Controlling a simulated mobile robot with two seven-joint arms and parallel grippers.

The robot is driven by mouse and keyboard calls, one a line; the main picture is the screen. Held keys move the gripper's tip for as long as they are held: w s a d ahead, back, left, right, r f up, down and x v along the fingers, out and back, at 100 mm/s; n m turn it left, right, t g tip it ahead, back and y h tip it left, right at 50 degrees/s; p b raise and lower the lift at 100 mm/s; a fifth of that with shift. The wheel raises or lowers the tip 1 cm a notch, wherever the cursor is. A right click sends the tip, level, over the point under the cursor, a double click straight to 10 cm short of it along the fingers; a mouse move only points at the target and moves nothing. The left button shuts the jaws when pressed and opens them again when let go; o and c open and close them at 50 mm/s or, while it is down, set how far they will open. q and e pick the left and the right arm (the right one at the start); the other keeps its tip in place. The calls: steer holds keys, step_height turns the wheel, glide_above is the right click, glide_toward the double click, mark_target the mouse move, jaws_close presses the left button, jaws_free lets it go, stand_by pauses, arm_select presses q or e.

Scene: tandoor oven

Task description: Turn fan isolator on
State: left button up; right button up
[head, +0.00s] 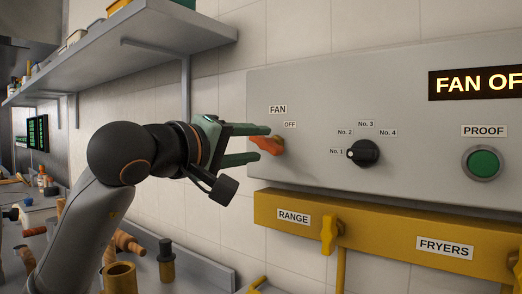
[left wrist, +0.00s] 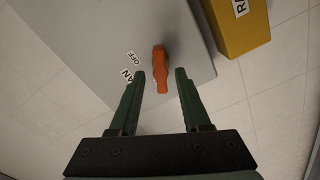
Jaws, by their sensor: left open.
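The fan isolator is an orange handle (head: 268,146) on the grey wall panel (head: 310,105), below the labels FAN and OFF. My left gripper (head: 263,143) is open, with its green fingers pointing at the panel. In the left wrist view the orange handle (left wrist: 159,62) shows at the fingertips of the left gripper (left wrist: 160,72), in the gap between them. I see no finger clearly touching it. Part of the handle is behind the fingers in the head view. The lit display (head: 480,84) reads "FAN OF", cut off at the picture edge. My right gripper is not in view.
A black rotary knob (head: 364,153) and a green PROOF button (head: 483,163) sit right of the handle. Below is a yellow box with RANGE and FRYERS labels and a yellow lever (head: 328,235). A shelf (head: 150,42) hangs at upper left, over a cluttered counter.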

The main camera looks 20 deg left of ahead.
arm_select(q)
steer(key=shift+s+a, duration=0.2)
steer(key=shift+s, duration=0.35)
steer(key=shift+s+a+f, duration=0.1)
steer(key=shift+s+a, duration=0.05)
steer(key=shift+s, duration=0.2)
steer(key=b+v, duration=0.1)
steer(key=v, duration=0.5)
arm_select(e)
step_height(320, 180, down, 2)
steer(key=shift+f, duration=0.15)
arm_select(q)
steer(key=shift+s, duration=0.1)
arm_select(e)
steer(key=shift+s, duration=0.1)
